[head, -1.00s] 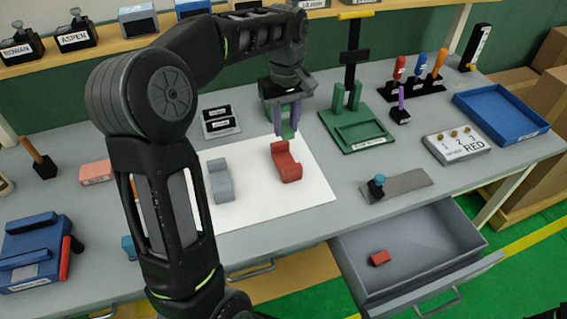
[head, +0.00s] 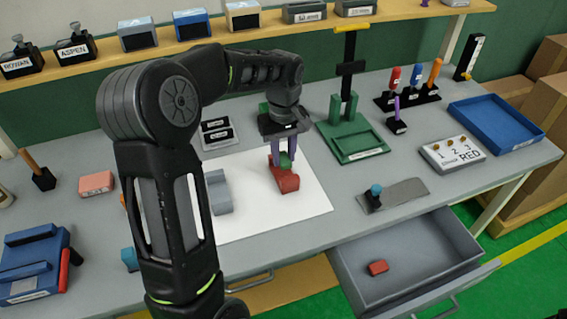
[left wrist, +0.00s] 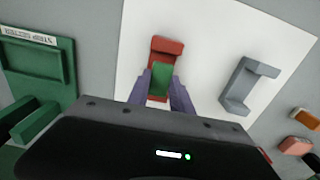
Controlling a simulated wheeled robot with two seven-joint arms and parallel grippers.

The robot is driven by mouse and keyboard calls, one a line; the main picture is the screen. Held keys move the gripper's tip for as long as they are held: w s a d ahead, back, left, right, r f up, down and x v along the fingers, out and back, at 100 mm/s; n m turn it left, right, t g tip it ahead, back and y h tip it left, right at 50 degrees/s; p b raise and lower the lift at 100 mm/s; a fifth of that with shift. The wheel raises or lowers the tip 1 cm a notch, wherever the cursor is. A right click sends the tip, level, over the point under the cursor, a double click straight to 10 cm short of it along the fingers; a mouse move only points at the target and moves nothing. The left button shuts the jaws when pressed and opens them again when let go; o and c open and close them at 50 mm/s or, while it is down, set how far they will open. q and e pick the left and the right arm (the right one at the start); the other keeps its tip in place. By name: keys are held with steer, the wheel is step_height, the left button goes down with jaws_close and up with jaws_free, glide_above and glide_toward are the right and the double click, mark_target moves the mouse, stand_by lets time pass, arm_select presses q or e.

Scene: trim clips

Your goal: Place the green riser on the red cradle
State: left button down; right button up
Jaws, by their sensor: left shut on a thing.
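The red cradle (head: 284,182) lies on the white sheet in the middle of the table. My left gripper (head: 284,162) is over its far part, with purple fingers pointing down. It is shut on the green riser (head: 285,160), which sits between the fingertips. In the left wrist view, the green riser (left wrist: 161,79) overlaps the middle of the red cradle (left wrist: 166,46), between the purple fingers (left wrist: 162,92). I cannot tell whether the riser touches the cradle. The fingers hide part of both. My right gripper is not in view.
A grey cradle (head: 219,192) lies on the white sheet (head: 262,218) left of the red one. A green fixture (head: 352,142) stands at right. A blue tray (head: 498,124) is at far right. An open drawer (head: 400,262) holding a red block (head: 378,267) juts out in front.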

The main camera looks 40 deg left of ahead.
mark_target(284, 158)
arm_select(q)
steer(key=shift+f+p, duration=0.3)
steer(key=shift+f, duration=1.5)
steer(key=shift+f, duration=0.2)
steer(key=c, duration=1.1)
jaws_free()
steer(key=shift+c, duration=0.2)
steer(key=shift+r, duration=0.15)
step_height(284, 158, up, 12)
steer(key=shift+r+b, duration=0.1)
steer(key=shift+b, duration=0.55)
